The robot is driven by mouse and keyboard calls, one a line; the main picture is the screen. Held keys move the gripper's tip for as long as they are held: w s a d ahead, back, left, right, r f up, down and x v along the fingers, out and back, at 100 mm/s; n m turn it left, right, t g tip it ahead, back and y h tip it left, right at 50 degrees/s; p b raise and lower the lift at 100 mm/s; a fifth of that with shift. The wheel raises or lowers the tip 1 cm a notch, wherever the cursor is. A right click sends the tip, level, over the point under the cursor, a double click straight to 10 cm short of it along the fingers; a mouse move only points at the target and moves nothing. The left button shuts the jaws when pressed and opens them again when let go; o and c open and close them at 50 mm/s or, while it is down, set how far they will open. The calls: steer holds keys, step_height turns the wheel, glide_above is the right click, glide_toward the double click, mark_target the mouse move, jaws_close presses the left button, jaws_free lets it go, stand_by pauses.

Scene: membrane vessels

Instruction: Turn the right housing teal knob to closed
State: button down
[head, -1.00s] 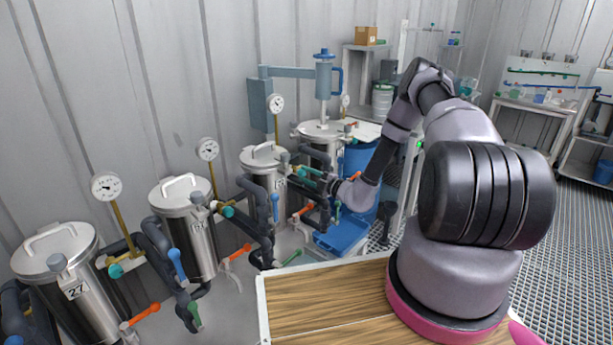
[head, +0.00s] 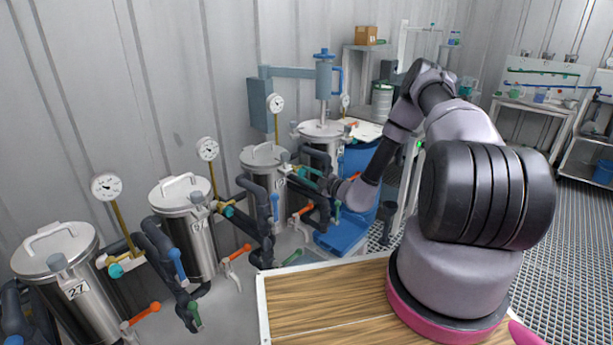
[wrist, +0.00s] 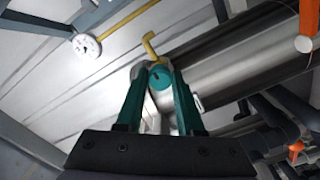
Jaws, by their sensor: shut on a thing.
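The teal knob (wrist: 161,77) shows in the wrist view between the tips of my gripper's two teal fingers (wrist: 160,84). My gripper is shut on it, with a finger on each side. A yellow bent piece (wrist: 150,46) sticks up just beyond the knob, and a steel vessel body (wrist: 230,62) lies behind it. In the head view my gripper (head: 300,171) reaches left to the piping by the two right-hand steel housings, the nearer one (head: 262,157) and the farther one (head: 322,131). The knob itself cannot be told apart from the fingers there.
Dark pipes with an orange-handled valve (head: 302,210) and a blue handle (head: 275,208) lie close below my gripper. More housings (head: 186,195) with gauges (head: 207,149) stand to the left. A wooden tabletop (head: 320,295) is in front.

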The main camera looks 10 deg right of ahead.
steer(key=c, duration=0.5)
jaws_free()
steer(key=shift+d, duration=0.1)
steer(key=v, duration=1)
steer(key=shift+s+d, duration=0.2)
steer(key=shift+s, duration=0.15)
steer(key=s+a+r+n+g+y, duration=0.1)
steer(key=s+a+r+n+g, duration=0.3)
steer(key=r+n, duration=0.5)
steer(key=s+a+r+n+g, duration=0.3)
steer(key=s+r+n+g, duration=0.15)
steer(key=r+n, duration=0.5)
steer(key=s+a+r+n+g+y, duration=0.1)
steer(key=s+a+r+n+g, duration=0.3)
steer(key=r+n, duration=0.55)
steer(key=s+d+r+n+t+h, duration=0.1)
steer(key=s+d+r+n+h, duration=0.2)
steer(key=s+r+n, duration=0.2)
steer(key=s+d+r+n+t+h, duration=0.2)
steer(key=s+r+n, duration=0.4)
steer(key=n, duration=0.3)
steer(key=s+d+r+n+t+h, duration=0.2)
steer(key=s+d+r+n+h, duration=0.2)
steer(key=s+r+n+h, duration=0.1)
steer(key=shift+s+d+r+n+h, duration=0.15)
steer(key=shift+s+r+n, duration=0.25)
steer(key=shift+n, duration=0.3)
steer(key=shift+s+a+r+n+h, duration=0.15)
steer(key=shift+s+r+n, duration=0.2)
steer(key=shift+n, duration=0.35)
